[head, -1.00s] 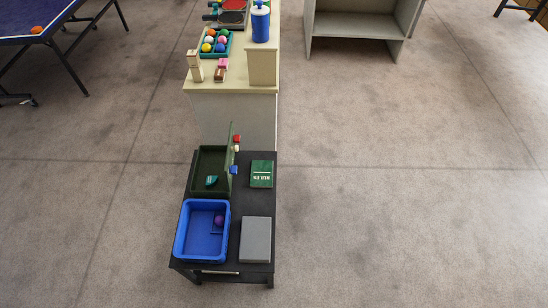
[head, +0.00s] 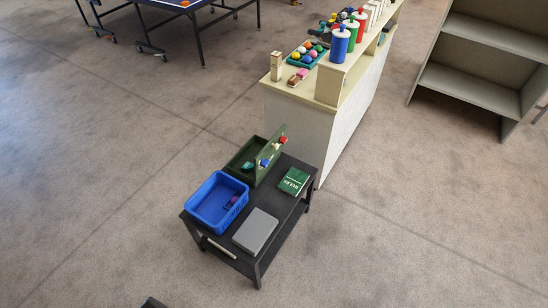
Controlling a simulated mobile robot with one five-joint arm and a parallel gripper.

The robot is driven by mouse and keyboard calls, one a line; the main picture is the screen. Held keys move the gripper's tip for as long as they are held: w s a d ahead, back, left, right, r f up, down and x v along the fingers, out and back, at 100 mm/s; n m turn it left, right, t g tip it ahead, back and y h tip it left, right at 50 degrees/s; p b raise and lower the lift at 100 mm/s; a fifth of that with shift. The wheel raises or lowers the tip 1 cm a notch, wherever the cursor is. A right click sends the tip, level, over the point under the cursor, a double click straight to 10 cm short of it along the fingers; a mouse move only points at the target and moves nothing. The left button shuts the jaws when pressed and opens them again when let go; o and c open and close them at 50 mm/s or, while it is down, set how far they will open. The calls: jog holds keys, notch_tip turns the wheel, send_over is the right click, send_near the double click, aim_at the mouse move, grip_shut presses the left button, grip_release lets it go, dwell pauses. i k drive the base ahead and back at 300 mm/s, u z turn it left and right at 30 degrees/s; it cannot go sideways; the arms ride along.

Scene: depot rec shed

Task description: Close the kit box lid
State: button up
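The green kit box (head: 236,164) stands on the far left part of a low black table. Its green lid (head: 262,174) is open and stands roughly upright along the box's right side. A small teal thing (head: 248,166) lies inside the box. Small red (head: 283,140), white and blue (head: 265,163) pieces show at the lid's right face; I cannot tell whether they are fixed to it. My gripper is not recognisable in this view. A small dark piece at the bottom edge is too cut off to identify.
The black table (head: 284,222) also holds a blue bin (head: 196,211) with a purple ball, a grey flat box (head: 256,231) and a green rules book (head: 294,181). A cream counter (head: 301,125) stands close behind. The floor in front and at both sides is clear.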

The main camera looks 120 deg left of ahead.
aim_at(272, 148)
jog(key=u, duration=0.4)
jog(key=k, duration=0.1)
jog(key=u, duration=3.55)
jog(key=i, duration=1)
jog(key=u, duration=0.15)
jog(key=k, duration=1.3)
jog(key=u, duration=0.6)
jog(key=i, duration=1.1)
jog(key=u, duration=0.7)
